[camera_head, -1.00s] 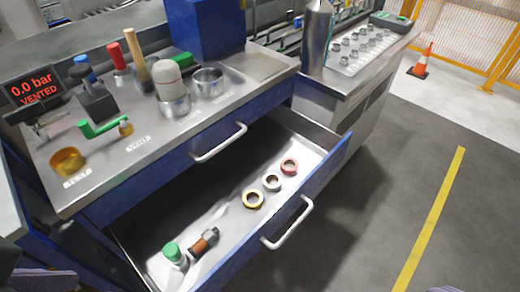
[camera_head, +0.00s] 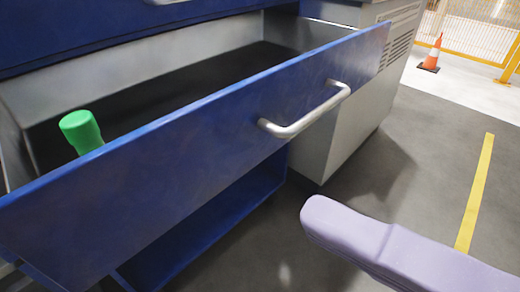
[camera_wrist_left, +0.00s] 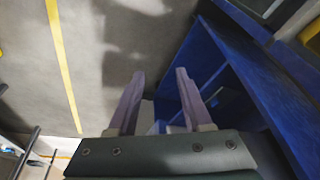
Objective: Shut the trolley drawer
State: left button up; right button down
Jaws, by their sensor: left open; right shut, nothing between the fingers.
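The trolley drawer (camera_head: 170,165) is pulled open in the head view. Its blue front stands away from the blue trolley body, with the grey inside showing behind it. A silver bar handle (camera_head: 305,117) is on the front. A green-topped item (camera_head: 82,130) stands inside at the left. My right gripper (camera_head: 316,212), lavender, is shut and empty, to the lower right of the handle and apart from the front as far as I see. My left gripper (camera_wrist_left: 159,75) is open and empty in the left wrist view, beside blue panels (camera_wrist_left: 245,90); it is out of the head view.
A grey cabinet (camera_head: 335,135) stands just right of the trolley. Grey floor with a yellow line (camera_head: 475,195) is clear on the right. An orange cone (camera_head: 432,55) and yellow fencing (camera_head: 460,38) are farther back.

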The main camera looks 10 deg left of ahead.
notch_tip(320, 180, down, 7)
jog(key=d+m+t+b, duration=0.1)
jog(key=d+m+b, duration=0.2)
jog(key=b, duration=0.3)
jog(key=m, duration=0.1)
send_near(213, 162)
jog(key=shift+t+y, duration=0.3)
jog(key=shift+t, duration=0.1)
jog(key=x, duration=0.4)
jog(key=f+x, duration=0.1)
jog(key=x, duration=0.1)
jog(key=shift+w+a, duration=0.15)
jog(key=shift+a, duration=0.2)
pick_arm(q)
notch_tip(213, 162, down, 9)
jog(key=shift+d, duration=0.1)
pick_arm(e)
jog(key=shift+w+a, duration=0.1)
